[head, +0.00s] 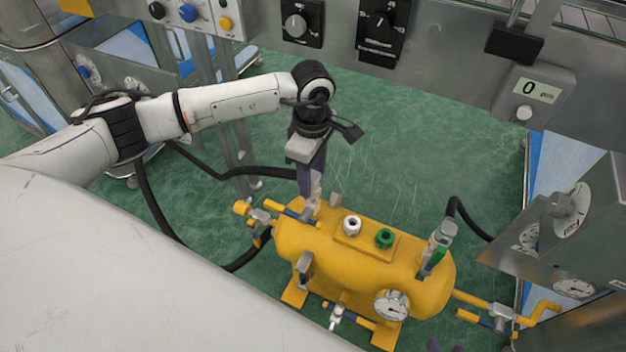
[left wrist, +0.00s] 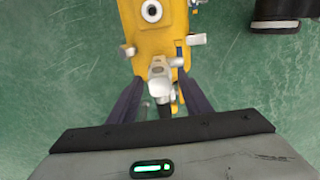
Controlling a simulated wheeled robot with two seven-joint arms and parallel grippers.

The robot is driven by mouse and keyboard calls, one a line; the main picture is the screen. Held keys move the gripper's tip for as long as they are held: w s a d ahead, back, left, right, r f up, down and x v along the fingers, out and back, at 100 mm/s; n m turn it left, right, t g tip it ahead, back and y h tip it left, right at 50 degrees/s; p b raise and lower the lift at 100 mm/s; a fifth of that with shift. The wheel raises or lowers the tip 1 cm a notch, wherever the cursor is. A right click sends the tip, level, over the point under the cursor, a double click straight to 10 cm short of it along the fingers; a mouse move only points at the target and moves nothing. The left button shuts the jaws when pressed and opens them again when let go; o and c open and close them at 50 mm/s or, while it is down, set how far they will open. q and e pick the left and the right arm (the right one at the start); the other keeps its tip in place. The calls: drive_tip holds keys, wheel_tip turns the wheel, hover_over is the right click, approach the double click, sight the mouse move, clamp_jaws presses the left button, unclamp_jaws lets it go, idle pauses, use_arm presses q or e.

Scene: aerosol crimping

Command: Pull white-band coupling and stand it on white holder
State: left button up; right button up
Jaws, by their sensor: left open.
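The white-band coupling (head: 316,190) is a pale metal fitting upright at the left end of the yellow tank, partly hidden by my gripper. In the left wrist view, the coupling (left wrist: 160,82) lies between the two spread dark fingers. My left gripper (head: 312,180) points down over it, open, with a visible gap on each side. The white holder (head: 352,225) is a white ring on the raised plate atop the tank, empty; it also shows in the left wrist view (left wrist: 151,11). A dark piece, possibly my right gripper (left wrist: 275,14), is cut off at the top right; its fingers are hidden.
A green holder (head: 384,238) sits beside the white one. A green-band coupling (head: 436,246) stands at the tank's right end. A gauge (head: 391,306) and valve levers stick out at the front. A black hose (head: 245,172) runs behind the left coupling. Metal panels stand behind and right.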

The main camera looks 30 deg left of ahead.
sight(313, 175)
idle(0.4)
use_arm(q)
clamp_jaws()
drive_tip(key=shift+r, duration=0.15)
drive_tip(key=shift+r+p, duration=2.05)
drive_tip(key=shift+r, duration=0.85)
